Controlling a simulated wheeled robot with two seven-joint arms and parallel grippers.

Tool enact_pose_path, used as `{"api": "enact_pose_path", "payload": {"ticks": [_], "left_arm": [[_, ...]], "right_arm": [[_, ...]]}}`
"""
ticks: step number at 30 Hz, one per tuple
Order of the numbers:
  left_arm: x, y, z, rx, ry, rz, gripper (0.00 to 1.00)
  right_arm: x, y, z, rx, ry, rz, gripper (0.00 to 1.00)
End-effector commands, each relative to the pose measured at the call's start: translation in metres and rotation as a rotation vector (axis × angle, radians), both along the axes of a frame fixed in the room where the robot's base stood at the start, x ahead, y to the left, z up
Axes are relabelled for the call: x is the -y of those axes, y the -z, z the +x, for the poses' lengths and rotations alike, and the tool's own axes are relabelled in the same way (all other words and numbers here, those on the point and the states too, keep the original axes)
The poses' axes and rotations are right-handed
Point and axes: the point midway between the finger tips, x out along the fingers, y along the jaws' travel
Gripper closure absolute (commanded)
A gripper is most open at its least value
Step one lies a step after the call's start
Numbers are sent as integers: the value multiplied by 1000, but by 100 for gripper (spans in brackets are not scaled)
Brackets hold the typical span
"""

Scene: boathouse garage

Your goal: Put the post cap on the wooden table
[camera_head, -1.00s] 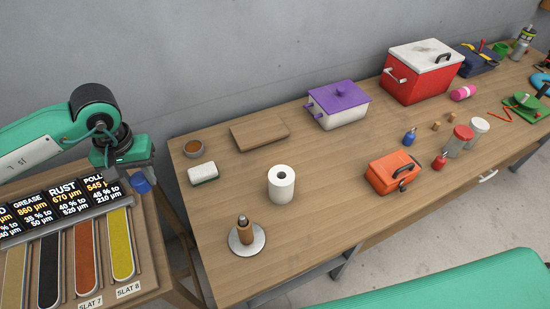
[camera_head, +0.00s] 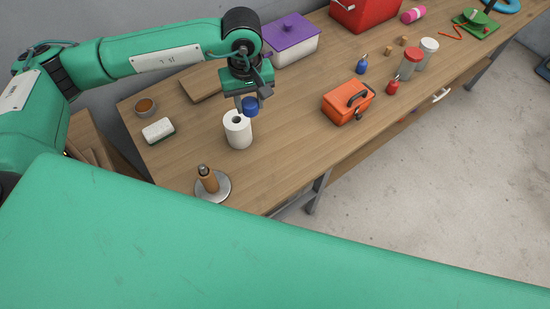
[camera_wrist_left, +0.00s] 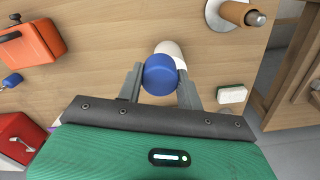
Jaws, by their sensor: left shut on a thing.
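The post cap (camera_head: 250,105) is a small blue round piece, held by my left gripper (camera_head: 248,99). In the left wrist view the blue cap (camera_wrist_left: 159,75) sits between the two grey fingers, and the left gripper (camera_wrist_left: 160,84) is shut on it. The wooden table (camera_head: 285,165) is a long brown bench top. The cap is above it, close to a white paper roll (camera_head: 238,132), which it partly covers in the wrist view. I cannot tell the exact height of the cap above the table. My right gripper is not in view.
A sponge (camera_head: 158,131), a wooden board (camera_head: 203,88), a purple-lidded box (camera_head: 291,45) and an orange case (camera_head: 347,103) are around. Bare table lies between the roll and the orange case.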

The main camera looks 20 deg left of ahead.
Motion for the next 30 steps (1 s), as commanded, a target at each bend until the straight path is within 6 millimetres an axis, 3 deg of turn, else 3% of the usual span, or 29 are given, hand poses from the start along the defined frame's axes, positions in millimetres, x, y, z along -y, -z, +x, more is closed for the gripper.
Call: {"api": "enact_pose_path", "payload": {"ticks": [10, 30], "left_arm": [[24, 48, -14, 8, -655, -10, 85], [60, 127, -54, 1, -1968, -21, 85]], "right_arm": [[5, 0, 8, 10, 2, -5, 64], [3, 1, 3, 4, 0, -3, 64]]}}
